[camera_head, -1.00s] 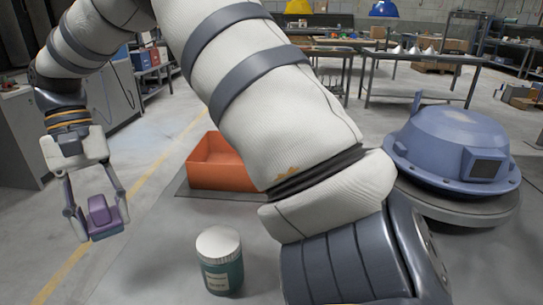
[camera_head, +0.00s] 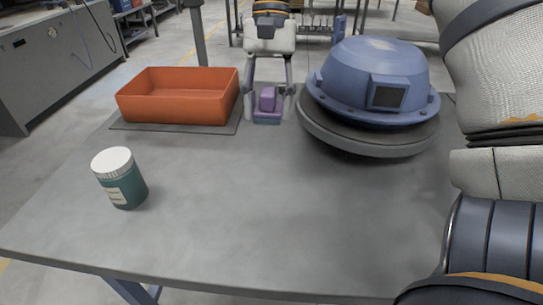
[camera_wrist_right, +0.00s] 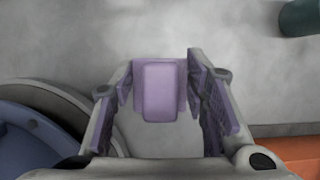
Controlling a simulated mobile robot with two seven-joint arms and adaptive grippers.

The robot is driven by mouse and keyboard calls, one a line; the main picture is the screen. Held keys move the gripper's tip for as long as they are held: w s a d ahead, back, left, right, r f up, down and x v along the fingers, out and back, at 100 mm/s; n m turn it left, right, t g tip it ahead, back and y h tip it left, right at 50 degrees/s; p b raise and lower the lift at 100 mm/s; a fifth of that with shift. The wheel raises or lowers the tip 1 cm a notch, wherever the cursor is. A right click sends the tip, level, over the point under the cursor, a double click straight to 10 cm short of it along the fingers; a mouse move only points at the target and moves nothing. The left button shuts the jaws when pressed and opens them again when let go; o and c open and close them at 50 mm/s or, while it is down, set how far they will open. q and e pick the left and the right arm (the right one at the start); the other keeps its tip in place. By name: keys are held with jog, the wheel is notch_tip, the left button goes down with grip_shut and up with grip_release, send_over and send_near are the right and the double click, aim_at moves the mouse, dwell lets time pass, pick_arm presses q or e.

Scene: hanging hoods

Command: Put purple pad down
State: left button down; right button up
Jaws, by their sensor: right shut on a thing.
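The purple pad (camera_head: 267,102) is a small block with a raised grip on top and a teal underside. My right gripper (camera_head: 267,108) is shut on it, with a finger on either side, at the far part of the table between the orange bin and the blue hood. Whether the pad's underside touches the table or hovers just above it, I cannot tell. In the right wrist view the pad (camera_wrist_right: 159,90) sits between the finger pads of the right gripper (camera_wrist_right: 163,90). My left gripper is not in view.
The grey table (camera_head: 230,215) is clear in the middle and front. An orange bin (camera_head: 178,108) stands on a dark mat at the back left. A blue domed hood (camera_head: 370,75) rests on a round base at the right. A teal jar (camera_head: 122,185) with a white lid stands front left.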

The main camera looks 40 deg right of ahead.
jog(key=p, duration=0.1)
send_near(233, 223)
jog(key=x, duration=0.5)
jog(key=shift+s+a+f+b, duration=0.25)
jog(key=shift+s+b, duration=0.05)
jog(key=shift+b, duration=0.1)
jog(key=shift+w+f, duration=0.1)
jog(key=shift+f, duration=0.15)
jog(key=shift+f, duration=0.1)
jog(key=o, duration=1.1)
jog(key=v, duration=1.2)
jog(key=shift+r+p, duration=0.2)
jog(key=shift+p, duration=0.1)
